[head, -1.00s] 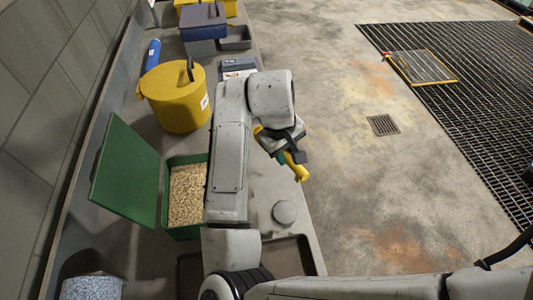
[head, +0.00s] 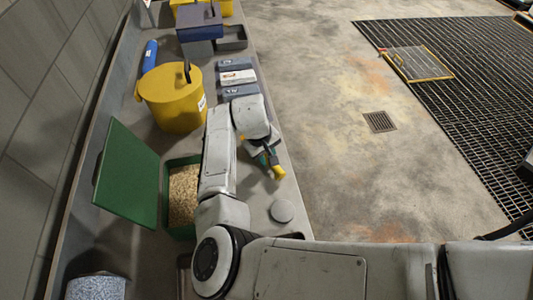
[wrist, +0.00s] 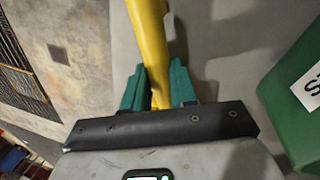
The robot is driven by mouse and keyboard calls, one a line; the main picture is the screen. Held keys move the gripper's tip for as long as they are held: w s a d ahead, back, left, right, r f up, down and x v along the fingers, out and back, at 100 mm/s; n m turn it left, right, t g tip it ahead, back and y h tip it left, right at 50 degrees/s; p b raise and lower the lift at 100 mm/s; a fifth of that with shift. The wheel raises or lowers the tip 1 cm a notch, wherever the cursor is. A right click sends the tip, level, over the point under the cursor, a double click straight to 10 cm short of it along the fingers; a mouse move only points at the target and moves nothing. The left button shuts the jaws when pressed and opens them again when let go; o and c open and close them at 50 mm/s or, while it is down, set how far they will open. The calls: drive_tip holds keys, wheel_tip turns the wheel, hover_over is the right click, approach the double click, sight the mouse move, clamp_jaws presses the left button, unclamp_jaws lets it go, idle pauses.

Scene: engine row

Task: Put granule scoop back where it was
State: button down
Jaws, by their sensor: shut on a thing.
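The granule scoop shows as a yellow piece (head: 279,172) at the tip of my gripper (head: 269,160) in the head view. In the wrist view its long yellow handle (wrist: 149,38) stands between the two teal fingers of my gripper (wrist: 158,88), which are shut on it. The rest of the scoop is out of sight. My gripper is over the right edge of the counter, right of the green bin (head: 168,220). The bin holds pale granules (head: 183,193), and its green lid (head: 128,175) stands open to the left.
A round grey disc (head: 282,211) lies on the counter in front of my gripper. A yellow bucket (head: 175,98), a blue cylinder (head: 150,55) and several grey-blue boxes (head: 238,78) stand farther back. Open floor lies to the right, with a small drain (head: 380,122).

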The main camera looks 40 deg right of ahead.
drive_tip(key=c, duration=0.9)
unclamp_jaws()
drive_tip(key=shift+r, duration=0.1)
wheel_tip(320, 180, up, 12)
drive_tip(key=a+b, duration=0.1)
drive_tip(key=a, duration=0.1)
drive_tip(key=shift+w+b, duration=0.3)
drive_tip(key=shift+b, duration=0.05)
drive_tip(key=shift+a+f, duration=0.1)
drive_tip(key=shift+f, duration=0.1)
